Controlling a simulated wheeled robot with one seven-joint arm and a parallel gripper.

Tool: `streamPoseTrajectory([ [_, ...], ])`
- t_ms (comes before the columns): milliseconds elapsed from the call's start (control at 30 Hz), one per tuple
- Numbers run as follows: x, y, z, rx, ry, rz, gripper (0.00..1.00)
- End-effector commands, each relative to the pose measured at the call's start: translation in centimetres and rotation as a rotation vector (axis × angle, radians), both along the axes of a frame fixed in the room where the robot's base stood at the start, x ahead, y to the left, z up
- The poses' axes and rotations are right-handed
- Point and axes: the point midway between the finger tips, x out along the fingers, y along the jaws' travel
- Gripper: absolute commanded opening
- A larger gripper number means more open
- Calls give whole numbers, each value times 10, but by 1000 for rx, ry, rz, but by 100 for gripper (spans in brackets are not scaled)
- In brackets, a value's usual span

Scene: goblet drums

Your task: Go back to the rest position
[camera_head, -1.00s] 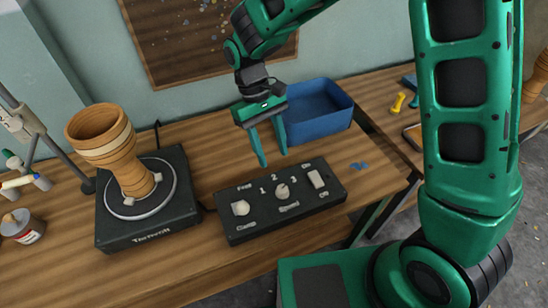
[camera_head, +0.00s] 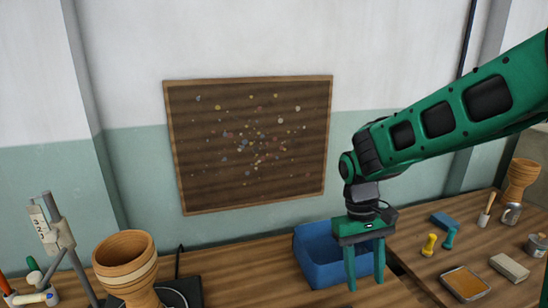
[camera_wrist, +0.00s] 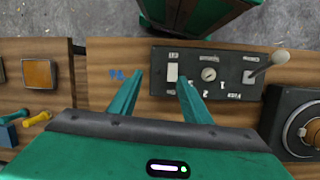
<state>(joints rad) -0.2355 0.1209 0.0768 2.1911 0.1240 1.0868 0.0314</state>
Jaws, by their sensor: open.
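My gripper (camera_head: 365,280) is open and empty in the head view, fingers pointing down in front of the blue bin. In the wrist view my gripper (camera_wrist: 160,80) has its two green fingers spread above the bench and the black control box (camera_wrist: 215,84). A wooden goblet drum (camera_head: 126,264) stands on the turntable (camera_head: 186,291) at lower left, well apart from my gripper. Its foot is cut off by the frame.
The blue bin (camera_head: 316,256) is close behind my gripper. On the right bench are a yellow tool (camera_head: 429,245), a tray (camera_head: 466,284), a grey block (camera_head: 509,268) and another goblet drum (camera_head: 520,182). A clamp stand (camera_head: 60,233) is at left. A speckled board (camera_head: 250,140) hangs behind.

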Motion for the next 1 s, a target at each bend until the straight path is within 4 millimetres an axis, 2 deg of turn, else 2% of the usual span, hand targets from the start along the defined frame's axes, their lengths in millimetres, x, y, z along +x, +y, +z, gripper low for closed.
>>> streamPoseTrajectory([
  [33,-7,-25,11,-1,-25,-59,44],
  [200,-41,-92,34,-4,-92,-237,44],
  [400,-97,-152,50,4,-167,-445,44],
  [500,-127,-173,53,13,-203,-543,44],
  [700,-172,-194,51,30,-255,-683,44],
  [833,-185,-198,49,37,-269,-725,44],
  [1000,-188,-199,49,38,-273,-735,44],
])
